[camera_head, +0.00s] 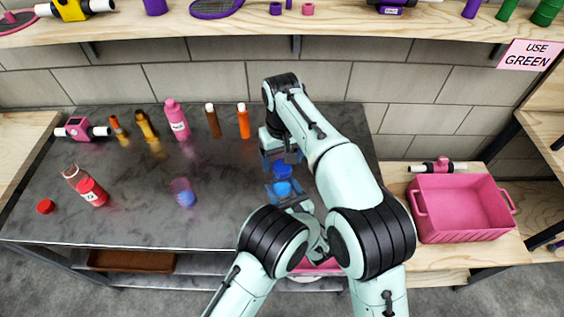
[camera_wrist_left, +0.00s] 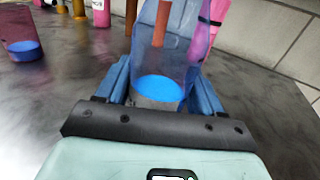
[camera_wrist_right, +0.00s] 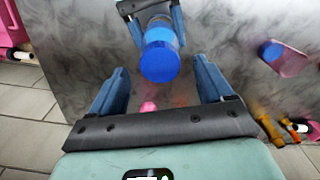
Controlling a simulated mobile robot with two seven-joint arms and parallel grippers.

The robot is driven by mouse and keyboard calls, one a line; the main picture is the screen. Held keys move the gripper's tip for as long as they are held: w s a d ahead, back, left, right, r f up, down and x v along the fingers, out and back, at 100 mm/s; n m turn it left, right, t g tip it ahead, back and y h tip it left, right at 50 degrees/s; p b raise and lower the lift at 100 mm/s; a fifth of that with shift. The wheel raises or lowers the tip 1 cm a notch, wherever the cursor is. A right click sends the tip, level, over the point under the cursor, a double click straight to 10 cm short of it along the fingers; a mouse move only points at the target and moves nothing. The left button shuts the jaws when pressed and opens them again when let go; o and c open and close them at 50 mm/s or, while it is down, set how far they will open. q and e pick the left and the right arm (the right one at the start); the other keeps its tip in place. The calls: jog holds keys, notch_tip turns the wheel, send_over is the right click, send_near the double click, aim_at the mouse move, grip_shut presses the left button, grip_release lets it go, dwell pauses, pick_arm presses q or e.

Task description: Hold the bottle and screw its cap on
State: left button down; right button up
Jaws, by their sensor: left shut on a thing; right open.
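A see-through bottle (camera_wrist_left: 168,55) with a blue band low in it stands upright between the fingers of my left gripper (camera_wrist_left: 163,95), which is shut on it. In the head view the bottle (camera_head: 282,189) is over the dark table, with a blue cap (camera_head: 283,171) at its top. My right gripper (camera_head: 281,158) is above it, pointing down and open. In the right wrist view the round blue cap (camera_wrist_right: 160,62) lies just ahead of the open right fingers (camera_wrist_right: 160,90), apart from both. How tightly the cap sits cannot be told.
Another see-through container with blue (camera_head: 183,192) stands left on the grey table (camera_head: 140,220). A pink crate (camera_head: 460,225) is at right.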

notch_tip(320, 180, up, 5)
jog(key=shift+r, duration=0.1)
dwell(0.3)
pick_arm(q)
jog(key=shift+c, duration=0.3)
grip_release()
